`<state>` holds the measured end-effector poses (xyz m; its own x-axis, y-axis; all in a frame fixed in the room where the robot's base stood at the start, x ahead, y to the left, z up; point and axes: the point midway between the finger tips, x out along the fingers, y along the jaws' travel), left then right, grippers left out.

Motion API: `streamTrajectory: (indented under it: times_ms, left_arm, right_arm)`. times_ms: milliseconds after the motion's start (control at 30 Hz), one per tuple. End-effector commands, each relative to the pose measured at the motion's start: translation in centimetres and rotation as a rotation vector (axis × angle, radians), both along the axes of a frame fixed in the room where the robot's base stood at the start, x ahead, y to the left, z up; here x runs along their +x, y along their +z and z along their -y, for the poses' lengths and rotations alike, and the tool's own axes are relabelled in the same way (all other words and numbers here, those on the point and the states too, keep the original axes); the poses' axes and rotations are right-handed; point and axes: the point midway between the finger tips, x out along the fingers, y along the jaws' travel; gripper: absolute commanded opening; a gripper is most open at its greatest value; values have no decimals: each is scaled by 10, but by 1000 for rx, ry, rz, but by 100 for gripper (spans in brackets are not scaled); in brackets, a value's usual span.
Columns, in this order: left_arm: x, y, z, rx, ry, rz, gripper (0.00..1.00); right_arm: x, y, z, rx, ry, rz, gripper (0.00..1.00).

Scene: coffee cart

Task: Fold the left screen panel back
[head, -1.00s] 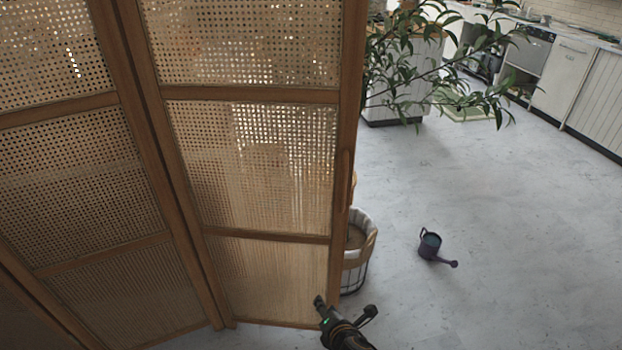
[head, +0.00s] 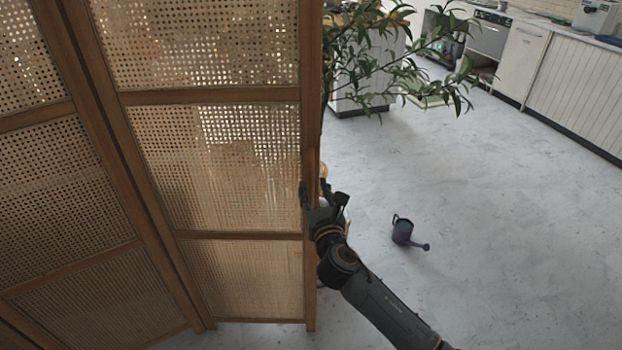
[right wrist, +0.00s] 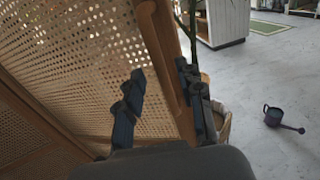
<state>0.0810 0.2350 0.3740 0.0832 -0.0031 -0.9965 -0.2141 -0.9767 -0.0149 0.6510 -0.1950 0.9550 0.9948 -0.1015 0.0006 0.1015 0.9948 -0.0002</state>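The folding screen has wooden frames and woven cane infill. Its nearest full panel (head: 215,165) fills the left half of the head view, hinged to another panel (head: 60,180) on its left. A vertical wooden handle (right wrist: 168,60) runs along the panel's free right edge in the right wrist view. My right gripper (head: 316,190) is at that edge, about mid-height. Its fingers (right wrist: 160,72) are spread, one on the cane side and one on the outer side of the edge and handle. Contact cannot be told. My left gripper is in neither view.
A leafy plant (head: 385,60) stands behind the panel's free edge, its basket (right wrist: 221,118) partly hidden. A purple watering can (head: 403,231) lies on the grey floor to the right. White kitchen cabinets (head: 580,90) line the back right.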

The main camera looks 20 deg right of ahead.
Motion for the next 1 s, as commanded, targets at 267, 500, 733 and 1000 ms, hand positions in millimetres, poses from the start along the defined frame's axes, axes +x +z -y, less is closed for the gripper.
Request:
streamTrajectory:
  times_ms: [267, 500, 733, 1000]
  left_arm:
    - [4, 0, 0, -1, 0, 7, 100]
    - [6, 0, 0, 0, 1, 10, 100]
    - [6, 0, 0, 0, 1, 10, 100]
    - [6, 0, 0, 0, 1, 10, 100]
  right_arm:
    - [36, 0, 3, 2, 0, 0, 37]
    - [41, 0, 4, 2, 1, -1, 37]
    - [41, 0, 4, 2, 1, -1, 17]
    - [41, -1, 4, 2, 1, -1, 0]
